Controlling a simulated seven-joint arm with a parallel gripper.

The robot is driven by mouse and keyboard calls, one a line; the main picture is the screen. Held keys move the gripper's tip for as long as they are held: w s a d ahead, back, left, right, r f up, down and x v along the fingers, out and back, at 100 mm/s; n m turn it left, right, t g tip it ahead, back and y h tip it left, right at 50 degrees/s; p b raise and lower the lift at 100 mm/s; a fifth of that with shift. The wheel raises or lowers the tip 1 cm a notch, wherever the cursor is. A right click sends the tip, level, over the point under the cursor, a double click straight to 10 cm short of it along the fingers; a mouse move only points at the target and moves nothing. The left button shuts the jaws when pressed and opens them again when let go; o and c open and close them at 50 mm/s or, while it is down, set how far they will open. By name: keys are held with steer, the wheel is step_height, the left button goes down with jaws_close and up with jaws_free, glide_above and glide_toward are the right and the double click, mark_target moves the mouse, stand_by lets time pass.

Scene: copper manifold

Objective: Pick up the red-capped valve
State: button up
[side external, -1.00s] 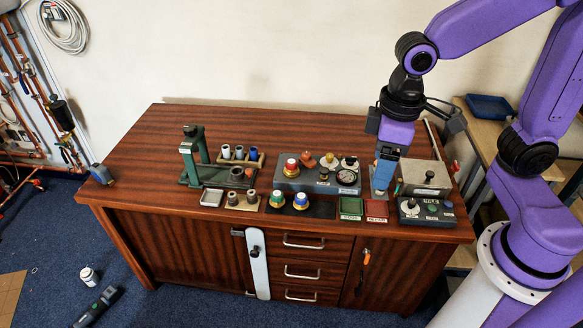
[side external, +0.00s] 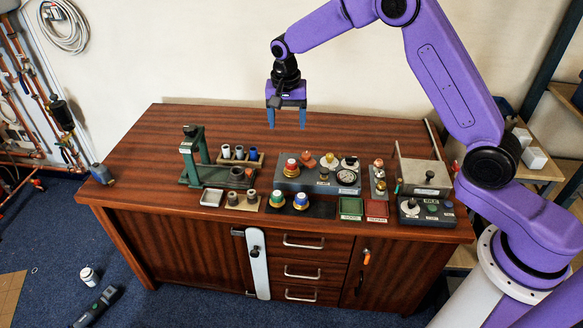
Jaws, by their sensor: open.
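The red-capped valve (side external: 291,167) stands upright on the left part of the grey manifold block (side external: 318,181), near the middle of the bench. It has a red top and a pale gold lower body. My gripper (side external: 287,117) is open and empty, with its blue fingers pointing down. It hangs in the air above the back of the bench, clear of the valve. Two similar valves, one green-capped (side external: 277,199) and one blue-capped (side external: 300,201), stand in front of the block on a dark mat.
A green press (side external: 196,156) and a rack of cylinders (side external: 240,160) stand left of the block. Small green (side external: 351,208) and red (side external: 376,210) trays, a metal box (side external: 424,177) and a button panel (side external: 426,213) lie to the right. The back left of the bench is clear.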

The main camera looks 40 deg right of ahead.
steer(key=w+d+f+m, duration=0.3)
steer(key=w+d, duration=0.1)
glide_above(291, 161)
steer(key=f, duration=1.2)
steer(key=shift+s+d, duration=0.15)
steer(key=shift+s, duration=0.1)
steer(key=shift+w+f, duration=0.15)
steer(key=shift+f, duration=2.7)
steer(key=shift+c, duration=0.3)
steer(key=c, duration=1.2)
steer(key=shift+c, duration=0.2)
steer(key=shift+r, duration=0.2)
